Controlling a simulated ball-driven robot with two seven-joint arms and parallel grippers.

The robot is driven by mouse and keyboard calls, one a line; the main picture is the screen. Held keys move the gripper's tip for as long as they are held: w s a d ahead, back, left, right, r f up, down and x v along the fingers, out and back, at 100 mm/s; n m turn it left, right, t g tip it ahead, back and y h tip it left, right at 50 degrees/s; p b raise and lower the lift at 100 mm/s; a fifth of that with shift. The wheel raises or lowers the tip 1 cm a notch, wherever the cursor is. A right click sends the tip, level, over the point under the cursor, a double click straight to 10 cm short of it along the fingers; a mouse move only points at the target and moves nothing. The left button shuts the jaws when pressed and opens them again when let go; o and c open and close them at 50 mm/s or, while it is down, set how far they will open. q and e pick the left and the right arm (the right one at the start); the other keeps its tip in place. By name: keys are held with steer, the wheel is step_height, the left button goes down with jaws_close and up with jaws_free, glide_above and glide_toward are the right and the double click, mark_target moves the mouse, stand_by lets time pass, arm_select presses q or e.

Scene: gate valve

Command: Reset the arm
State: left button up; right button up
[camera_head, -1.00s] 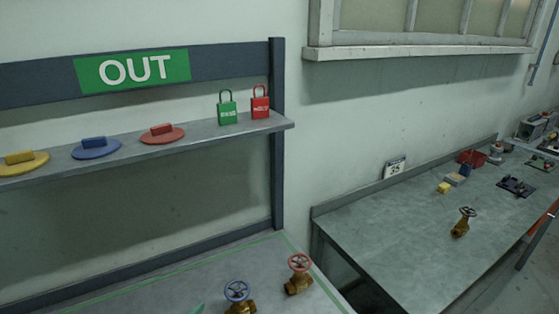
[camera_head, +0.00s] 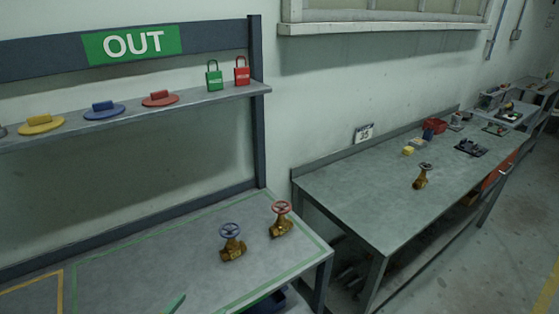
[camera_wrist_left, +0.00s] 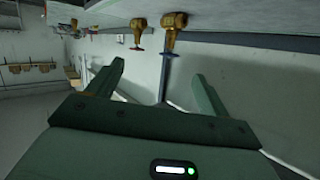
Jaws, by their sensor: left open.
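My left gripper (camera_head: 176,303) shows only as a green fingertip at the bottom edge of the head view, left of and nearer than the valves. In the left wrist view the gripper (camera_wrist_left: 158,74) has its two green fingers spread apart with nothing between them. A brass gate valve with a blue handwheel (camera_head: 232,242) and one with a red handwheel (camera_head: 281,220) stand on the near bench (camera_head: 140,262). The valves also show upside down, beyond the fingers, in the left wrist view (camera_wrist_left: 174,32). My right gripper is in neither view.
A shelf (camera_head: 200,98) under the OUT sign holds coloured discs, a green padlock (camera_head: 214,77) and a red padlock (camera_head: 242,73). A second bench (camera_head: 360,195) to the right holds another valve (camera_head: 421,177) and small items. A gap separates the benches.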

arm_select(q)
steer(key=s+a+r+m+g+y, duration=0.25)
steer(key=s+a+g+y, duration=0.5)
steer(key=s+a, duration=0.55)
steer(key=s+d+f+g+h+b, duration=0.1)
steer(key=s+d+f+b, duration=0.15)
steer(key=f, duration=1.25)
steer(key=s+d+f+g+h+b, duration=0.1)
steer(key=s+d+f+b, duration=0.15)
steer(key=f, duration=1.15)
steer(key=s+f+n+g+h+b, duration=0.1)
steer(key=s+f+n+g+b, duration=0.1)
steer(key=s+f, duration=1.6)
step_height(320, 180, down, 4)
steer(key=shift+s+d+f+n+g+h+b, duration=0.1)
steer(key=shift+s+d+n+g+h+b, duration=0.2)
steer(key=shift+g+b, duration=0.55)
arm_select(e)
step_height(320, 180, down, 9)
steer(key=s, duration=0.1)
